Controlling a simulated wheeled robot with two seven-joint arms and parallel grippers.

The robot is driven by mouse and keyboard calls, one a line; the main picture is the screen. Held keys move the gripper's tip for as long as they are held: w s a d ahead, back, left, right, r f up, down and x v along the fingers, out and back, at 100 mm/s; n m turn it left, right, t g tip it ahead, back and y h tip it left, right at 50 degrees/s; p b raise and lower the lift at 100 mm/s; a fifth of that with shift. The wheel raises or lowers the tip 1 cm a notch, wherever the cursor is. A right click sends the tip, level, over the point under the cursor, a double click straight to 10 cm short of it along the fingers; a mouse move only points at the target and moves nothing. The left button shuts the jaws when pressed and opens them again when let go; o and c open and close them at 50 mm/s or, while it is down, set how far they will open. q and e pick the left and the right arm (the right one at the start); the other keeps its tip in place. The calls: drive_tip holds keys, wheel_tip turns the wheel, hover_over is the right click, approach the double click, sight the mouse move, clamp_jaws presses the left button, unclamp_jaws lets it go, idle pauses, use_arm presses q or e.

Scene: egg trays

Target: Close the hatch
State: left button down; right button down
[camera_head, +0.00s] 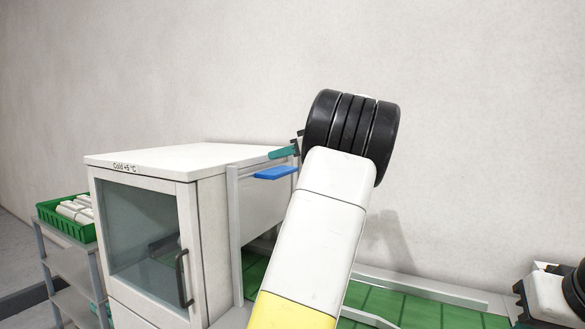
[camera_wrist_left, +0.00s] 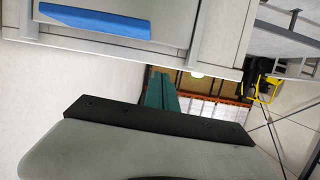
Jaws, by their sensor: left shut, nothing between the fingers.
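The hatch (camera_head: 265,213) is a pale panel in a grey upright frame (camera_head: 235,240) beside the white cold cabinet. A flat blue handle (camera_head: 275,172) sticks out near its top. There is a gap below the panel, above the green surface. The handle also shows in the left wrist view (camera_wrist_left: 110,20), on a pale panel. My left gripper (camera_head: 283,152) has teal fingers, shut and empty, just above the blue handle in the head view. It looks apart from the handle; in the left wrist view the fingers (camera_wrist_left: 160,92) point past it. My forearm hides the hatch's right side.
The white cabinet (camera_head: 160,157) marked "Cold +5 °C" has its glass door (camera_head: 143,235) shut. A green crate (camera_head: 62,222) stands on a grey rack at the left. A green-topped surface (camera_head: 410,312) lies behind my arm. A plain wall is behind.

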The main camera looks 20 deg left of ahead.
use_arm(q)
drive_tip(key=shift+y, duration=0.3)
drive_tip(key=x, duration=0.6)
drive_tip(key=w+r+x, duration=0.1)
drive_tip(key=x, duration=0.2)
drive_tip(key=shift+a+f, duration=0.15)
drive_tip(key=shift+a, duration=0.15)
wheel_tip(320, 180, down, 3)
drive_tip(key=shift+d+r, duration=0.15)
drive_tip(key=shift+r, duration=0.05)
drive_tip(key=shift+f, duration=0.7)
